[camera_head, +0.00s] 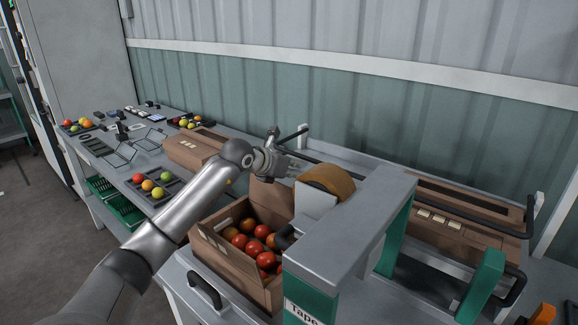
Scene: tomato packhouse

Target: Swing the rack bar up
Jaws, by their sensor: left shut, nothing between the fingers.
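The rack bar (531,216) is a long dark bar behind the tape machine, running from beside my left gripper to the right end of the rack. Its bent right end shows near a white-tipped post, and part of its length is hard to make out against the boxes. My left gripper (297,165) is shut and empty, close to the left part of the bar. I cannot tell whether it touches the bar. My right gripper is not in view.
A tape machine (375,205) stands in front of the rack, with a brown tape roll (328,180). A cardboard box (232,262) of tomatoes sits under my left arm. Long boxes (463,240) lie at the right. A bench (200,187) with trays stands left.

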